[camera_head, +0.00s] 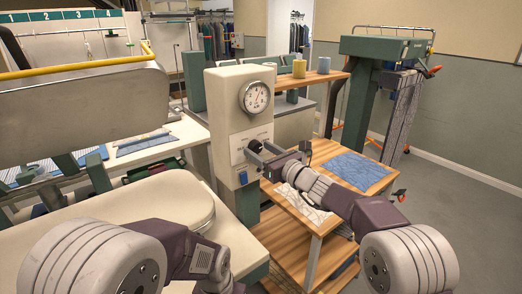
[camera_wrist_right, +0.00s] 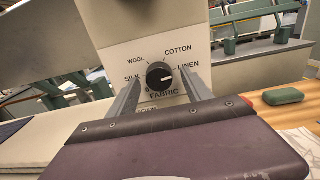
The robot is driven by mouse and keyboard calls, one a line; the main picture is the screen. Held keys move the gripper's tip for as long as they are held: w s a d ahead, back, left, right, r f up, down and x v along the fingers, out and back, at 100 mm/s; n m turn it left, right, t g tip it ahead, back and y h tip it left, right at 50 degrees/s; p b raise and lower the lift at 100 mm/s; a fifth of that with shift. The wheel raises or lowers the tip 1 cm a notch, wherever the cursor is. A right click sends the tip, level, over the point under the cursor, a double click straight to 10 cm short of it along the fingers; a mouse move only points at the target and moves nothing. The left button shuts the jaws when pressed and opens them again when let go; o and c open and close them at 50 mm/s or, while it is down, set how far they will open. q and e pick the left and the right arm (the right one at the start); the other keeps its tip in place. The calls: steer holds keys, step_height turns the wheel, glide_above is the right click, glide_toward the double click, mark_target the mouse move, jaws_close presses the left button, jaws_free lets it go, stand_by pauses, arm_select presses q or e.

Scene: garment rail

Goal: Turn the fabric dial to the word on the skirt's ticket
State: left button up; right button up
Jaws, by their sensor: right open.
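The fabric dial (camera_wrist_right: 159,75) is a black knob on a white plate lettered SILK, WOOL, COTTON and LINEN. Its white mark points right, slightly downward, below LINEN; the exact setting is hard to tell. In the head view the dial sits on the cream column (camera_head: 226,100), largely hidden by my right gripper (camera_head: 256,151). This gripper is open, its two fingers on either side of the dial in the wrist view (camera_wrist_right: 160,92); I cannot tell whether they touch it. No skirt ticket is readable. My left arm shows at lower left, but its gripper does not.
A round gauge (camera_head: 256,97) is above the dial and a blue switch (camera_head: 243,178) below. Right of the column, a wooden table (camera_head: 277,191) holds blue cloth (camera_head: 355,168) and pale patterned cloth (camera_head: 304,203). A padded board (camera_head: 150,205) stands left. Open floor lies right.

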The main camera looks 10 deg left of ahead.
steer(key=shift+c, duration=0.2)
jaws_close()
steer(key=shift+f+n+b, duration=0.15)
steer(key=shift+n+b, duration=0.25)
steer(key=shift+b, duration=0.45)
steer(key=n+b, duration=0.4)
steer(key=b, duration=0.2)
steer(key=shift+f+n, duration=0.1)
steer(key=shift+n, duration=0.3)
steer(key=shift+n+b, duration=1)
steer(key=shift+n, duration=0.2)
steer(key=shift+r+n+b, duration=0.2)
steer(key=shift+n+b, duration=0.65)
steer(key=shift+n, duration=0.45)
